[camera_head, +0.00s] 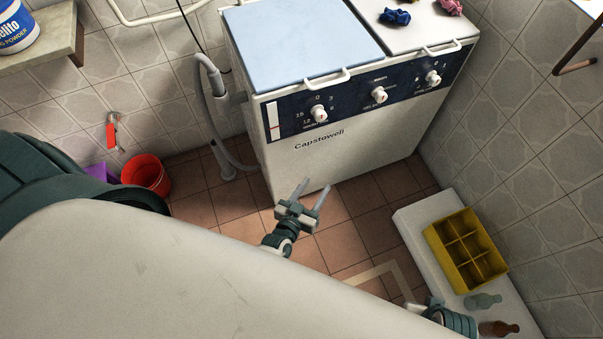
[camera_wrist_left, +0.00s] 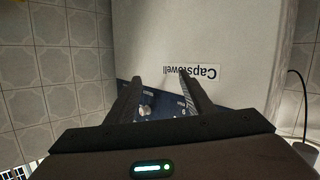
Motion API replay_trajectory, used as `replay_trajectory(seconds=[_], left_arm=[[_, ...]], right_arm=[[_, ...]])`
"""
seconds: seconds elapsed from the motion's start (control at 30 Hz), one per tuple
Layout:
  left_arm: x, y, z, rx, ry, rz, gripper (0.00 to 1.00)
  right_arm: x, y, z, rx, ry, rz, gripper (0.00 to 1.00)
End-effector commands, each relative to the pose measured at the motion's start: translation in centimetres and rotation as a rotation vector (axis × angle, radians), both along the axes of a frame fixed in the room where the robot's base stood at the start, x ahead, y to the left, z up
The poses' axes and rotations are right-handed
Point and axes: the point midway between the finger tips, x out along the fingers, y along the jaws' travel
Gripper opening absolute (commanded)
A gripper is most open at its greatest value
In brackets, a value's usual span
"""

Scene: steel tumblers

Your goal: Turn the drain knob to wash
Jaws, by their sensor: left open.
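The white twin-tub washing machine (camera_head: 350,155) has a dark blue control panel with three white knobs: a left knob (camera_head: 318,113), a middle knob (camera_head: 379,95) and a right knob (camera_head: 433,77). The lettering is too small to tell which is the drain knob. My left gripper (camera_head: 315,186) is open and empty in front of the machine, below the panel and apart from the knobs. In the left wrist view its open fingers (camera_wrist_left: 160,76) point at the upside-down front, with one knob (camera_wrist_left: 145,112) showing between them. My right gripper (camera_head: 418,305) shows only in part at the lower right.
A yellow crate (camera_head: 436,240) and two bottles lie on a white ledge (camera_head: 408,219) at the right. A grey drain hose (camera_head: 219,110) hangs at the machine's left. A red bucket (camera_head: 147,174) stands by the wall. The tiled floor before the machine is clear.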

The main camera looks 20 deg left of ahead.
Motion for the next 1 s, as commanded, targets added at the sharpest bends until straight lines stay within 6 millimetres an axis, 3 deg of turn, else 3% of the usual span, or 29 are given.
replay_trajectory(seconds=[0.23, 0.83, 1.0], left_arm=[[-0.7, -0.2, -0.9, 0.007, 0.026, -0.019, 0.48], [-0.7, -0.2, -0.9, 0.007, 0.027, -0.019, 0.48], [-1.1, -0.4, -1.3, 0.009, 0.041, -0.029, 0.48]], right_arm=[[0.0, 0.0, 0.1, 0.000, 0.000, 0.000, 0.00], [0.0, 0.0, 0.1, 0.000, 0.000, 0.000, 0.00], [0.3, 0.2, -0.8, 0.002, -0.008, 0.000, 0.00]])
